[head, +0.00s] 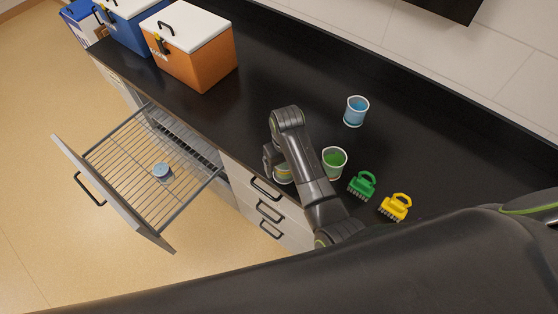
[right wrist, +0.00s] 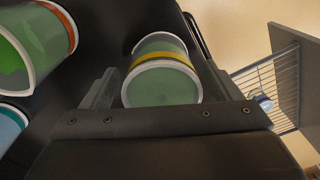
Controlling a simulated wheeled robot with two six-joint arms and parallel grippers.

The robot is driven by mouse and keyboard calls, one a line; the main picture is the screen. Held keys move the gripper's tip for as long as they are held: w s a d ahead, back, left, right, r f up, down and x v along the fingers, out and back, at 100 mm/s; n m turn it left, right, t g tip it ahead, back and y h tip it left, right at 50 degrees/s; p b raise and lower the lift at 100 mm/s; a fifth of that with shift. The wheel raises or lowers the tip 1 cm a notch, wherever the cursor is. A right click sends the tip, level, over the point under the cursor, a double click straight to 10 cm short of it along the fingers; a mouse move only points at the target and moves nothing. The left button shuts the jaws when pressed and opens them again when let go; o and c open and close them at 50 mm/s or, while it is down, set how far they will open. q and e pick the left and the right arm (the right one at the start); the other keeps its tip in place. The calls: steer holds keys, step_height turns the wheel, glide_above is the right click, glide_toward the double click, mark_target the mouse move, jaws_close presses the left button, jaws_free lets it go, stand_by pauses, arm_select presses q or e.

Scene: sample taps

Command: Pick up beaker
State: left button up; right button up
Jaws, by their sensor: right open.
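A beaker with a yellow band and pale green contents (right wrist: 162,80) stands between the two fingers of my right gripper (right wrist: 160,88) in the right wrist view. The fingers are open, one on each side; I cannot tell whether they touch it. In the head view my right gripper (head: 268,158) is at the counter's front edge, and my arm hides most of this beaker (head: 284,176). A beaker with green contents (head: 334,162) stands just right of my arm; it also shows in the right wrist view (right wrist: 38,45). A blue beaker (head: 355,111) stands farther back. My left gripper is not in view.
A green brush (head: 362,185) and a yellow brush (head: 396,207) lie right of the beakers on the black counter (head: 290,70). An orange cooler box (head: 200,62) stands at the left. Below, a wire drawer (head: 120,150) is pulled out with a small blue-and-white item (head: 162,172) inside.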

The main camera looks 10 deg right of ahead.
steer(key=shift+w+a+f, duration=0.15)
steer(key=shift+w+f, duration=0.1)
steer(key=shift+f, duration=0.35)
steer(key=shift+w+a+f, duration=0.15)
steer(key=shift+w+f, duration=0.1)
steer(key=shift+f, duration=0.35)
steer(key=shift+d, duration=0.1)
steer(key=shift+s+d, duration=0.1)
steer(key=shift+s+d+r, duration=0.1)
steer(key=shift+s, duration=0.1)
steer(key=shift+c, duration=1)
steer(key=shift+s, duration=0.1)
steer(key=c, duration=0.5)
steer(key=shift+c, duration=1.1)
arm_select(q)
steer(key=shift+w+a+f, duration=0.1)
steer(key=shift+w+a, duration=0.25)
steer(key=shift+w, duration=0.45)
arm_select(e)
steer(key=shift+c, duration=0.8)
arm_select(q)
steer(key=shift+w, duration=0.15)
